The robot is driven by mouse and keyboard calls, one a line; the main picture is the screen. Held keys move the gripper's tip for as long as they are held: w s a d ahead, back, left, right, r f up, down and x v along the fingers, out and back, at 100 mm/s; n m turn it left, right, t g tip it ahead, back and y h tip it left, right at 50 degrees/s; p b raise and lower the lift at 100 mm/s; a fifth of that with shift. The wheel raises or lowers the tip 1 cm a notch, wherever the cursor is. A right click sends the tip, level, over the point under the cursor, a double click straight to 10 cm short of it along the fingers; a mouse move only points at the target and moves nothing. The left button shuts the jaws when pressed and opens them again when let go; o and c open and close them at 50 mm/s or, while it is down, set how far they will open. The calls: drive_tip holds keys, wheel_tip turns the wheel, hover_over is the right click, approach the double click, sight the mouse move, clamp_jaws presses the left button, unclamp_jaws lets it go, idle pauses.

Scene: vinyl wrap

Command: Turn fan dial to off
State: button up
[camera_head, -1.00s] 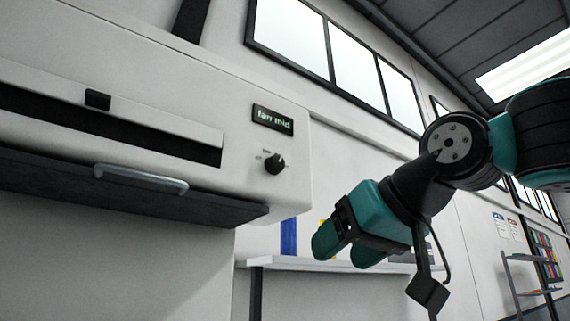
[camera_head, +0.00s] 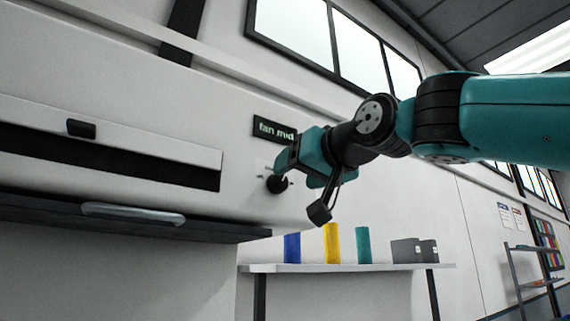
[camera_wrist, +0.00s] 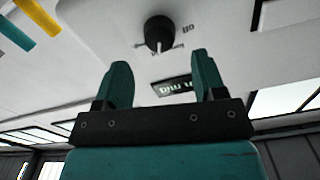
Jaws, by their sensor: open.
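The black fan dial (camera_head: 277,184) sits on the white machine's front panel, below a small dark display (camera_head: 273,130) that reads "fan mid". In the head view my gripper (camera_head: 287,168) is right at the dial and partly covers it and its labels. In the wrist view the dial (camera_wrist: 159,33) shows ahead of the fingers, near the top middle, with the "off" label beside it. My gripper (camera_wrist: 160,78) is open there, with its two teal fingers apart and nothing between them. The display (camera_wrist: 172,87) appears upside down between the fingers.
A white shelf (camera_head: 345,268) holds blue (camera_head: 291,247), yellow (camera_head: 332,243) and teal (camera_head: 363,245) rolls and dark boxes (camera_head: 414,251). The machine has a slot and a silver handle (camera_head: 133,213) at left. A rack (camera_head: 535,265) stands far right.

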sight(282, 179)
drive_tip(key=shift+p+x, duration=0.85)
drive_tip(key=shift+x, duration=1.45)
drive_tip(key=shift+c, duration=0.3)
drive_tip(key=c, duration=0.8)
drive_tip(key=shift+c, duration=0.2)
